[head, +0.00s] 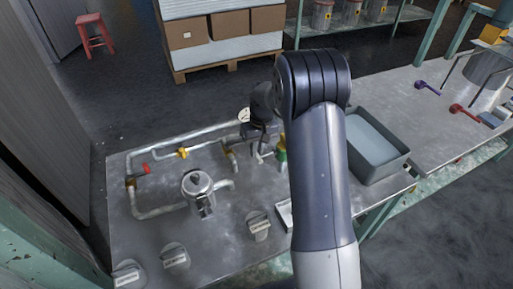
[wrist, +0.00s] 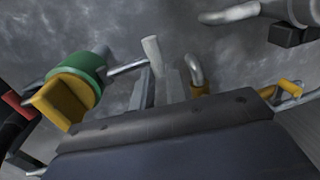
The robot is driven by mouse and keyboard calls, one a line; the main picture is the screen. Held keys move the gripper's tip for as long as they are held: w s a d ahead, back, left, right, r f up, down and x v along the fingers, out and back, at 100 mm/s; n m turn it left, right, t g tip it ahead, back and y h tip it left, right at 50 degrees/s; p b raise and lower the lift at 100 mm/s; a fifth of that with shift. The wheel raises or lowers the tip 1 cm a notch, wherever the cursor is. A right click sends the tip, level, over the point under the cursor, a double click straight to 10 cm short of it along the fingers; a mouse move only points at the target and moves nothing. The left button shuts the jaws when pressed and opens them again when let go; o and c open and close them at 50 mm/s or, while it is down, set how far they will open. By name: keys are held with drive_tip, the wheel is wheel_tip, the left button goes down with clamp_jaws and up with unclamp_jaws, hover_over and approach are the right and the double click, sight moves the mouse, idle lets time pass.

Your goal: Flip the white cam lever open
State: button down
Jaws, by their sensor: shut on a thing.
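The white cam lever (wrist: 151,50) shows in the wrist view as a short pale bar rising from between the fingers. A thin metal rod (wrist: 127,67) runs toward it from a green collar (wrist: 92,68) with a yellow block (wrist: 65,98). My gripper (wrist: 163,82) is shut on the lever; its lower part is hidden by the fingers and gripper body. In the head view my gripper (head: 262,150) is low over the bench, left of the green part (head: 282,151). The lever cannot be made out clearly there.
Pipes with a red valve handle (head: 146,168) and a yellow one (head: 183,153) lie left of my gripper on the bench (head: 150,233). A metal pot-like vessel (head: 197,184) stands nearer. A grey water tub (head: 374,147) is right of my arm. Labelled grey blocks line the front.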

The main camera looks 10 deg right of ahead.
drive_tip(key=c, duration=1.4)
unclamp_jaws()
wheel_tip(320, 180, up, 11)
drive_tip(key=d, duration=0.1)
drive_tip(key=shift+d+p, duration=0.15)
drive_tip(key=shift+p, duration=0.3)
drive_tip(key=shift+w+f, duration=0.1)
drive_tip(key=f, duration=0.3)
drive_tip(key=a+f+b, duration=0.1)
drive_tip(key=f, duration=0.7)
drive_tip(key=shift+a+f, duration=0.15)
drive_tip(key=shift+a, duration=0.05)
drive_tip(key=shift+a+f+h+b, duration=0.1)
drive_tip(key=shift+f+h+b, duration=0.05)
drive_tip(key=shift+h+b, duration=0.55)
